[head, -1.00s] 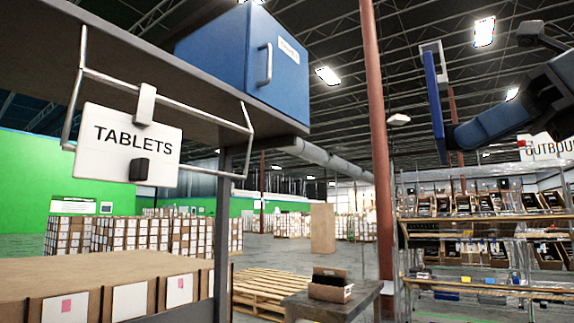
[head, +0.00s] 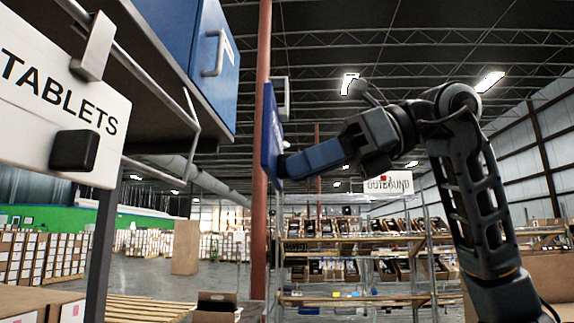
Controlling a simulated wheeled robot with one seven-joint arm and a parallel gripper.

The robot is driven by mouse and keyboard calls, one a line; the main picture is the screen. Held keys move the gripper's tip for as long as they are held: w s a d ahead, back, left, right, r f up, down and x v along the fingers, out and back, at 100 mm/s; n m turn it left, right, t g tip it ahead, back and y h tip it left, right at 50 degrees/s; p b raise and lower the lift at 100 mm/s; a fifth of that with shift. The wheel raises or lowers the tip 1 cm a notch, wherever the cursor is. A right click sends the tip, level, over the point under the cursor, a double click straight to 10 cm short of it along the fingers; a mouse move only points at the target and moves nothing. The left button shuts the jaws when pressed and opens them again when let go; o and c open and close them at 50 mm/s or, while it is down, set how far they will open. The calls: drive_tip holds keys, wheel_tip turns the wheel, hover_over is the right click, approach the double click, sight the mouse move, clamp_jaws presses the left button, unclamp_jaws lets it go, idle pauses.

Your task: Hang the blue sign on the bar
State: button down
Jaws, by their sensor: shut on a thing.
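The blue sign (head: 271,135) is seen nearly edge-on in the middle of the head view, with a pale hook piece (head: 281,98) at its top right. My gripper (head: 285,165) is shut on the sign's right side and holds it upright in the air. The fingertips are partly hidden. The bar (head: 125,60) is a grey metal rail under the shelf at the upper left. A white TABLETS sign (head: 40,100) hangs on it by a clip, with a black block on its face. The blue sign is apart from the bar, to its right.
A blue cabinet (head: 228,75) with a handle sits on the shelf above the bar. A red-brown post (head: 260,215) stands behind the blue sign. Racks of tilted cartons (head: 350,245) stand beyond. Open air lies between the bar's right end and the sign.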

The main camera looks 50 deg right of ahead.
drive_tip(key=w+a+f, duration=0.1)
drive_tip(key=w+a, duration=0.8)
drive_tip(key=w, duration=0.3)
drive_tip(key=shift+w+a+f, duration=0.15)
drive_tip(key=shift+w+f, duration=0.2)
drive_tip(key=shift+f, duration=0.05)
idle(1.1)
drive_tip(key=c, duration=1)
unclamp_jaws()
drive_tip(key=shift+v, duration=3.9)
